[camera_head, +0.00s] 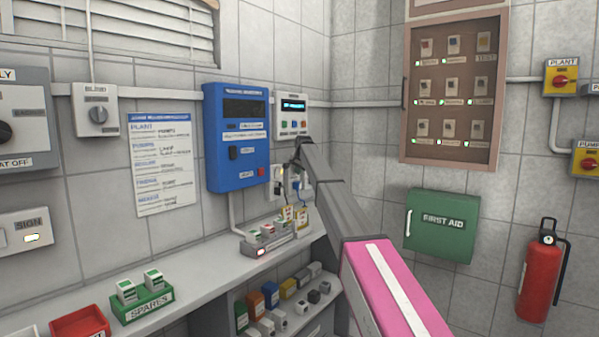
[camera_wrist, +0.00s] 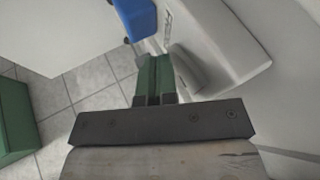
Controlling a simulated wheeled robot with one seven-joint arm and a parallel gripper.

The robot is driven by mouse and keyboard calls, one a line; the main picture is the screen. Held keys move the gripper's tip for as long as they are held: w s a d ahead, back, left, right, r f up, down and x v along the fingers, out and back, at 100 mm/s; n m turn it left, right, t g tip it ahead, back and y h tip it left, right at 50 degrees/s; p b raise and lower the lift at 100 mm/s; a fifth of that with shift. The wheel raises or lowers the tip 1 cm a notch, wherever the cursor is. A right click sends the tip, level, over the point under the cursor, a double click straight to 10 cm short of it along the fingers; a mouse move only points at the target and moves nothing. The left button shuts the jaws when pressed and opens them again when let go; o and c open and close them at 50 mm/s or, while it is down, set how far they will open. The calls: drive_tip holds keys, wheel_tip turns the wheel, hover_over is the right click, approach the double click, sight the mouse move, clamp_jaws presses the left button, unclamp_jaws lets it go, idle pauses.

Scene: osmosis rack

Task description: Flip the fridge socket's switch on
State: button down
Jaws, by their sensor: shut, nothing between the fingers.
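White sockets with plugs and cords are on the left wall above the bench in the head view; one (camera_head: 279,174) shows left of my gripper. My gripper (camera_head: 298,160) is in front of this group and partly covers it. I cannot read which socket is the fridge's, nor see its switch position. In the wrist view my gripper's two green fingers (camera_wrist: 153,75) lie side by side, shut and empty. A pale grey-white body (camera_wrist: 225,45) is close to their right; I cannot tell whether they touch it.
A blue wall unit (camera_head: 238,137) and a white display panel (camera_head: 291,116) are above the sockets. A low rack with cards (camera_head: 270,241) stands on the bench below. A first aid box (camera_head: 441,225) and fire extinguisher (camera_head: 541,272) are to the right.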

drive_tip(key=shift+w+a+f, duration=0.15)
drive_tip(key=shift+w+a, duration=0.1)
drive_tip(key=shift+r, duration=0.9)
drive_tip(key=s+d+r, duration=0.5)
drive_tip(key=s+r, duration=0.2)
drive_tip(key=s, duration=0.1)
drive_tip(key=shift+s+d+r, duration=0.2)
drive_tip(key=shift+s+d, duration=0.15)
